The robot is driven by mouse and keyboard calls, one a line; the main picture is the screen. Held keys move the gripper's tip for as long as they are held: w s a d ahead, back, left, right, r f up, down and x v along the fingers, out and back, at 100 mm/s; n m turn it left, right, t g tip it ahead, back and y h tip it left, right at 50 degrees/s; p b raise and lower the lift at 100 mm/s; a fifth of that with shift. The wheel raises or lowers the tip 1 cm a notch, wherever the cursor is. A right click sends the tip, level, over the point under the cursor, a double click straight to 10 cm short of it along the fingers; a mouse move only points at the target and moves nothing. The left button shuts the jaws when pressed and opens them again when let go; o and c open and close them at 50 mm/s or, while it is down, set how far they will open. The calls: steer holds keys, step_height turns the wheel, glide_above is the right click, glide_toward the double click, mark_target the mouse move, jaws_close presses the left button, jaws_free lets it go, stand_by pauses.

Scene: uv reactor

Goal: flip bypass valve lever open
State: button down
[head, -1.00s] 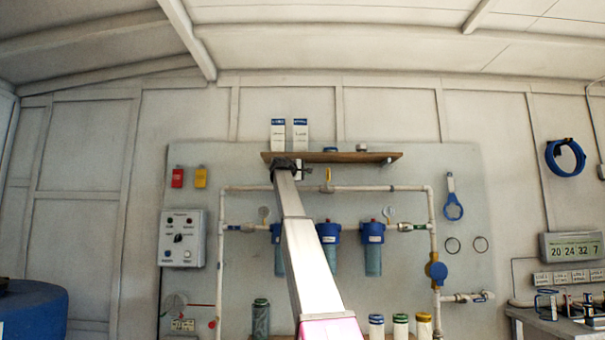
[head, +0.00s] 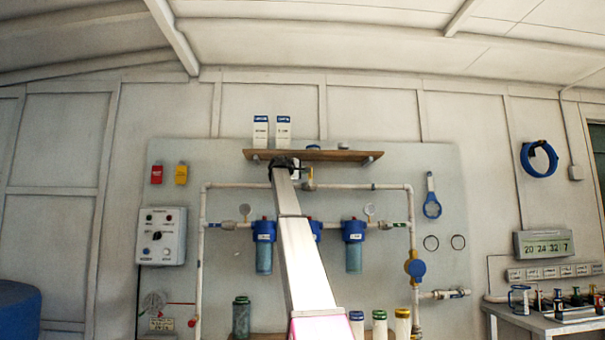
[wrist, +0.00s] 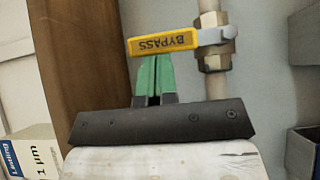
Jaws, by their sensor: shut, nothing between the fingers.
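The bypass lever (wrist: 163,43) is a yellow handle marked BYPASS in the wrist view. It sticks out to the left from a brass valve (wrist: 214,38) on a pale pipe, crosswise to the pipe. In the head view the yellow lever (head: 309,178) stands on the top pipe just under the wooden shelf. My gripper (wrist: 153,62) has its green fingertips together with nothing between them. They sit right at the lever's lower edge in the wrist view; I cannot tell whether they touch it. In the head view my gripper (head: 298,164) is dark, small and just left of the lever.
The wooden shelf (head: 318,155) runs close above the pipe and carries white boxes (head: 272,130); its wood (wrist: 95,60) fills the wrist view's left side. Blue filter housings (head: 353,232) hang below. A control box (head: 162,236) is on the left and a bench (head: 540,316) on the right.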

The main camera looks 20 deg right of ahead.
steer(key=shift+s+d+r+m+y, duration=0.1)
steer(key=shift+d+r+m+y, duration=0.1)
steer(key=shift+d+m+y, duration=0.2)
steer(key=s+d+f+m+g+y, duration=0.1)
steer(key=s+d+f+m+y, duration=0.1)
steer(key=d+m+y, duration=0.4)
steer(key=d+f+y, duration=0.1)
steer(key=d+y, duration=0.2)
steer(key=shift+s+f+m, duration=0.3)
steer(key=shift+s+f, duration=0.05)
stand_by(0.8)
steer(key=shift+d+f, duration=0.1)
steer(key=shift+f, duration=0.1)
stand_by(0.5)
steer(key=shift+s, duration=0.15)
steer(key=v, duration=1.1)
steer(key=shift+r, duration=0.15)
